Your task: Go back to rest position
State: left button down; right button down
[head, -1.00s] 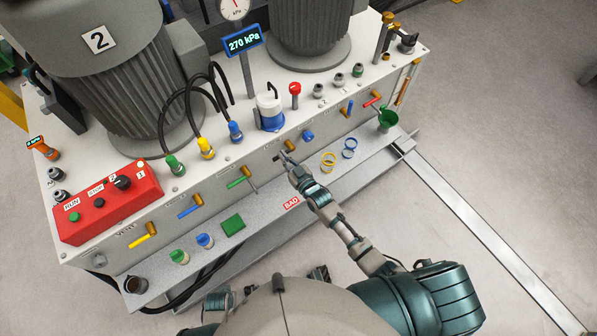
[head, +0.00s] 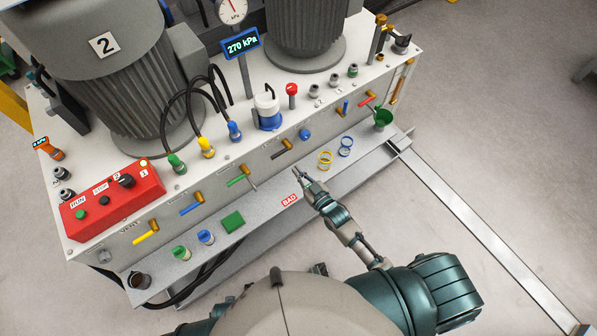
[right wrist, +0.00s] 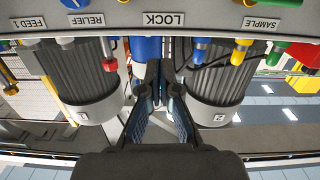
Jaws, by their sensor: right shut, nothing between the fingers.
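My right gripper (head: 298,173) is shut and empty. In the head view it is in front of the panel, over the grey shelf (head: 262,208), apart from the dark-handled valve (head: 282,150). In the right wrist view its fingers (right wrist: 160,78) meet in front of the panel with the LOCK label (right wrist: 163,19). My right arm reaches up from the lower right. A small dark part (head: 319,269) shows past my body at the bottom and may be my left gripper; its jaws cannot be made out.
The white gantry bench carries motors, hoses and a red control box (head: 112,200). Coloured valve handles stick out of its front. The shelf holds blue and yellow rings (head: 325,160), a green block (head: 232,221), caps and a green funnel (head: 383,118). Floor at right is clear beyond a metal rail (head: 470,220).

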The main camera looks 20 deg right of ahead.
jog(key=shift+f, duration=0.1)
dwell(0.3)
jog(key=s+d+f+g+h, duration=0.1)
jog(key=s+f+g, duration=0.1)
jog(key=s+f, duration=0.35)
jog(key=s+d+f+m+g+h, duration=0.1)
jog(key=s+d+f+g, duration=0.15)
jog(key=f, duration=0.65)
jog(key=s+f+g+h, duration=0.2)
jog(key=s+f+g, duration=0.15)
jog(key=f, duration=0.35)
jog(key=s+d+f+g+h, duration=0.1)
jog(key=s+d+f+g, duration=0.1)
jog(key=s+f, duration=0.4)
jog(key=s+d+f+m+g, duration=0.1)
jog(key=s+f+g, duration=0.3)
jog(key=s, duration=1.1)
notch_tip(320, 180, down, 4)
jog(key=shift+s+d+r+g+h, duration=0.2)
jog(key=shift+s+d+g+h, duration=0.2)
jog(key=shift+d, duration=0.4)
